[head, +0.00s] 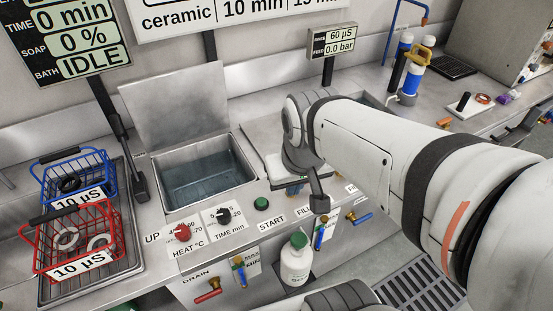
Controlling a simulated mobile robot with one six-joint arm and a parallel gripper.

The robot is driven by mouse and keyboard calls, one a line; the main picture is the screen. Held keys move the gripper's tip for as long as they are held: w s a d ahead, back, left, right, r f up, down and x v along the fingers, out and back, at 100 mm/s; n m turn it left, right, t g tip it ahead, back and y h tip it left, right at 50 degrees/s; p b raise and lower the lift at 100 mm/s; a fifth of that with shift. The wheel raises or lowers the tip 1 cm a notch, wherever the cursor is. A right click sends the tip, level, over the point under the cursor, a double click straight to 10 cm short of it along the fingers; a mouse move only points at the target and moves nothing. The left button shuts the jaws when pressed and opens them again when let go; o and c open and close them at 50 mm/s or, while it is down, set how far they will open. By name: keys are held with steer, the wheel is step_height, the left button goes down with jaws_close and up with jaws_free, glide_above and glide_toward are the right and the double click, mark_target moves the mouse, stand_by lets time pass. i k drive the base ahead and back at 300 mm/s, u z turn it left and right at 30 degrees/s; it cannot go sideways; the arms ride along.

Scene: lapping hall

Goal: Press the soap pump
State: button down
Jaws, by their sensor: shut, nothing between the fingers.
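A white bottle (295,266) with a green top (299,240) stands below the front edge of the bench; its label is too small to read. It may be the soap pump, but I cannot tell for sure. My gripper (319,204) points down near the bench's front edge, above and slightly right of the bottle in the picture. It is shut and empty, and appears apart from the green top. The wall display (65,38) reads SOAP 0%, TIME 0 min and BATH IDLE.
An open tank (205,185) holds clear liquid. A red basket (75,240) and a blue basket (77,180) stand on the left. A red knob (182,231), a black knob (224,215) and a green button (261,203) line the front. Valve handles (207,296) flank the bottle.

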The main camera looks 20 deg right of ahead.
mark_target(298, 240)
steer(key=z, duration=0.1)
steer(key=k, duration=0.9)
steer(key=u, duration=0.3)
steer(key=i, duration=0.5)
steer(key=u, duration=0.05)
